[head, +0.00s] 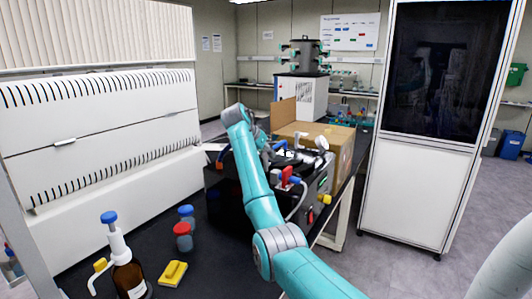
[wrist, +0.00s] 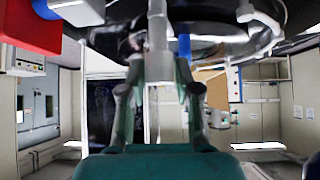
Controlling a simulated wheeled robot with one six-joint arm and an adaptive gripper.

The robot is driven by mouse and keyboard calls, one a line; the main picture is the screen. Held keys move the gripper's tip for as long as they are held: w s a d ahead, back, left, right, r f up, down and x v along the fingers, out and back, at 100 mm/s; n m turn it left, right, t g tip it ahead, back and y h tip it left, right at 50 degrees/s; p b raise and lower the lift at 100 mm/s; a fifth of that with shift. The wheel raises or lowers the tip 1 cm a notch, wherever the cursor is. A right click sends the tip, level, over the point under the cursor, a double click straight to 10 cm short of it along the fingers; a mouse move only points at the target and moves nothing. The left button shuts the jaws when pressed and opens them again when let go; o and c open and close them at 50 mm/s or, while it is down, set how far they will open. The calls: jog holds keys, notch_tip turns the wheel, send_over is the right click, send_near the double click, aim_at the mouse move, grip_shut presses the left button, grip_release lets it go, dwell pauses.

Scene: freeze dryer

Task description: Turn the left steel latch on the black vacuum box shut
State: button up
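The black vacuum box (head: 318,184) stands on the dark bench, with steel fittings and a red valve part (head: 288,176) on its near side. A round steel-coloured knob (head: 321,142) shows on its top right. My turquoise arm reaches over the box's left side and hides much of it; my gripper's fingertips are hidden in the head view. In the wrist view, my gripper (wrist: 160,75) has its two fingers apart. A vertical steel post (wrist: 157,28), perhaps the left latch, stands between them in the picture; contact cannot be told. The box's dark, shiny underside or lid (wrist: 210,32) fills the top.
A cardboard box (head: 340,150) stands close behind the vacuum box. Blue- and red-capped jars (head: 184,238), a brown dispenser bottle (head: 128,276) and a yellow object (head: 172,273) stand at the bench's front left. A white cabinet (head: 412,195) with a dark window stands to the right.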

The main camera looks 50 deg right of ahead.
jog(key=shift+o, duration=0.8)
jog(key=v, duration=1.2)
jog(key=shift+w, duration=0.1)
